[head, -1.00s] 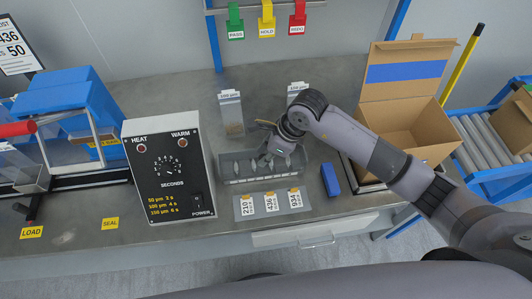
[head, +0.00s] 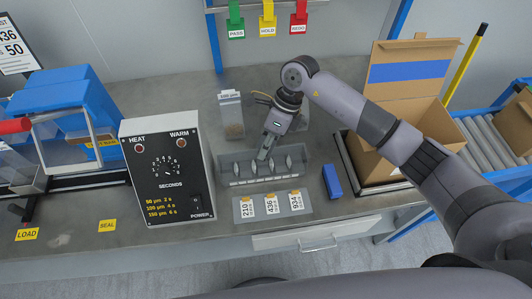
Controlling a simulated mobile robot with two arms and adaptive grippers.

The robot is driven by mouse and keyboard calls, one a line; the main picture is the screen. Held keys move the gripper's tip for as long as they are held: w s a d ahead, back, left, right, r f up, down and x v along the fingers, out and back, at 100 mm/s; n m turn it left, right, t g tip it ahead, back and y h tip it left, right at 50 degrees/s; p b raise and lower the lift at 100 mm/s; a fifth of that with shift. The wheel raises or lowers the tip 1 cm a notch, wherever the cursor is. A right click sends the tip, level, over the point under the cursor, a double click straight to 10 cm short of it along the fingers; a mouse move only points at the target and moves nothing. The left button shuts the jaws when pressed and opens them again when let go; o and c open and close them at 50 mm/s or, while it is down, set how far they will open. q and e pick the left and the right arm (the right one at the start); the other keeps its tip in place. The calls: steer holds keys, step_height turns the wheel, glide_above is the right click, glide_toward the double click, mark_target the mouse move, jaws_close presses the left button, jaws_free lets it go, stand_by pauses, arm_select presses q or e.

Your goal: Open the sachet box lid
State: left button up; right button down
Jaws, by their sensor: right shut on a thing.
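A grey box (head: 231,170) lies on the bench, with several pale, leaf-shaped pieces standing in a row in it. I take it for the sachet box. My right gripper (head: 263,156) reaches down to the rear middle of this box from the upper right. Its fingers are shut at the box, apparently on the lid, but the lid's edge is too small to make out clearly. My left gripper is not in view.
A black-faced timer box (head: 168,170) stands to the left. A labelled card strip (head: 272,208) and a blue block (head: 332,182) lie close by. A clear bag (head: 231,115) stands behind. An open cardboard box (head: 383,165) is at the right.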

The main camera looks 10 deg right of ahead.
steer(key=g+b, duration=0.1)
steer(key=w+g+b, duration=0.1)
steer(key=b, duration=0.1)
steer(key=shift+w+r, duration=0.2)
steer(key=shift+w, duration=0.1)
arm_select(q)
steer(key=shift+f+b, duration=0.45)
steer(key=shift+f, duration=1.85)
arm_select(e)
steer(key=shift+w+r+m+g, duration=0.2)
steer(key=shift+m+g, duration=0.1)
steer(key=shift+g, duration=0.3)
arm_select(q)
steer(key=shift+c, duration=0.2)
